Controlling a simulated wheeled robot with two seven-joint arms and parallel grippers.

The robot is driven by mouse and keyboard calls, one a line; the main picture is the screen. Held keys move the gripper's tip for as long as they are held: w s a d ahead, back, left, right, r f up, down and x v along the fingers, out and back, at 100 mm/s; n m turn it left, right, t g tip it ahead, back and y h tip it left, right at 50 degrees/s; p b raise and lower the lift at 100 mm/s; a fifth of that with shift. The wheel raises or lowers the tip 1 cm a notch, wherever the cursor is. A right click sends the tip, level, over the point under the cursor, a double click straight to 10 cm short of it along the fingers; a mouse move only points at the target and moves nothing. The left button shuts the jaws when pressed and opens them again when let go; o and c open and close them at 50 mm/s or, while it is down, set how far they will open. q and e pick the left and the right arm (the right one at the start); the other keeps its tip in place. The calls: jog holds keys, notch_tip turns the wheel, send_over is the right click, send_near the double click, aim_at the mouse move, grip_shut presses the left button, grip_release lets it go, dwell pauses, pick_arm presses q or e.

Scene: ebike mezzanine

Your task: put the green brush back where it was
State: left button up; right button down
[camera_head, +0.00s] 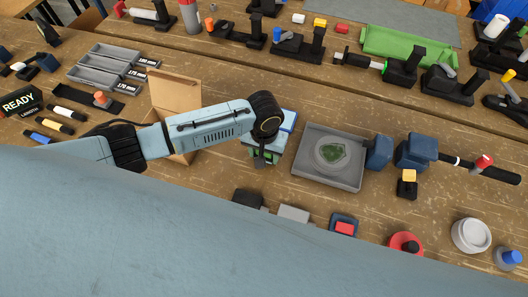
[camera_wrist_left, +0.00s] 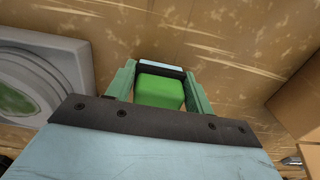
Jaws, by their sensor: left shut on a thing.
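My left gripper (camera_head: 262,157) points down at the wooden bench, left of a grey tray. In the left wrist view, its two green fingers (camera_wrist_left: 159,90) are shut on the green brush (camera_wrist_left: 160,88), which shows as a bright green block between them. In the head view only a little of the brush shows under the gripper; the wrist and fingers hide the rest. I cannot tell whether the brush touches the bench. My right gripper is not in view.
The grey tray (camera_head: 308,175) holds a round dish with a dark green piece. An open cardboard box (camera_head: 172,88) stands behind my left arm. Dark blue blocks (camera_head: 415,149) lie right of the tray. Several small items line the front edge. Bare bench shows behind the tray.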

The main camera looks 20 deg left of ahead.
pick_arm(q)
jog(key=shift+f, duration=0.15)
jog(key=o, duration=0.9)
notch_tip(320, 180, up, 12)
jog(key=shift+r+p, duration=0.15)
jog(key=shift+p, duration=0.35)
